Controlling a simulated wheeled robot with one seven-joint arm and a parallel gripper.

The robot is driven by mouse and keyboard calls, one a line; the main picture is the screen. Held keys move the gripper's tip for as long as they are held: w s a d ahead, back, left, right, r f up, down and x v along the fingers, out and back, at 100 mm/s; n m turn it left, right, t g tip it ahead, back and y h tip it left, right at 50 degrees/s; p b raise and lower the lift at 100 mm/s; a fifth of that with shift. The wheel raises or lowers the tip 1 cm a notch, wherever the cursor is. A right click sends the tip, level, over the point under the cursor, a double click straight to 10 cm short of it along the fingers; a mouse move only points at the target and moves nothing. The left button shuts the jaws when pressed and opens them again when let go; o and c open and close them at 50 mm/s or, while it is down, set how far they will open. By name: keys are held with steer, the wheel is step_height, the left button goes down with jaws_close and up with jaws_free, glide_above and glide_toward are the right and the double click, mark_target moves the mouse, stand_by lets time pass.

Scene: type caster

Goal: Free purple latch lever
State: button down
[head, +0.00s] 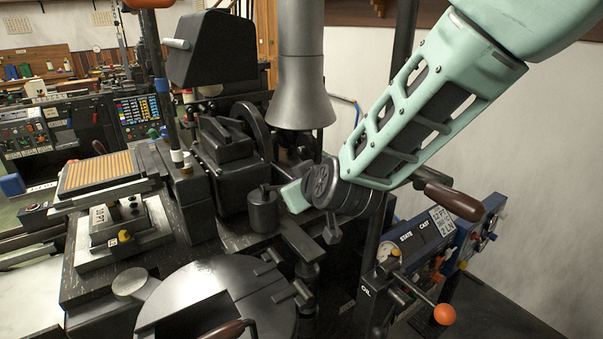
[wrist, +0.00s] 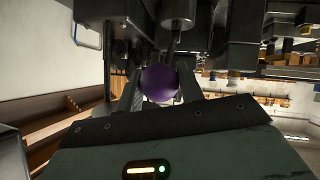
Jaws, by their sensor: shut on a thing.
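The purple knob of the latch lever (wrist: 158,84) shows in the wrist view, just beyond the dark front edge of my gripper (wrist: 158,92). My gripper's fingers reach out on both sides of the knob and are shut on it. The rest of the lever is mostly hidden among dark machine parts. In the head view my pale green arm comes down from the upper right to the type caster, and the purple knob is hidden behind my wrist and the machine.
A grey funnel-shaped column (head: 302,95) stands close left of my arm. A control panel (head: 415,245) with an orange-knobbed lever (head: 444,314) is below right. A round dark cover (head: 215,300) lies in front. A brown handle (head: 454,201) is right of my wrist.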

steer(key=shift+w+a+r+g+p, duration=0.25)
steer(key=shift+r+p, duration=0.4)
steer(key=shift+p, duration=0.35)
steer(key=c, duration=0.9)
jaws_free()
steer(key=shift+w, duration=0.1)
steer(key=shift+d+f, duration=0.1)
steer(key=shift+s+d+r, duration=0.1)
steer(key=shift+s+r, duration=0.15)
steer(key=shift+s, duration=0.2)
steer(key=v, duration=1.6)
steer(key=shift+s+r, duration=0.2)
steer(key=shift+r, duration=0.05)
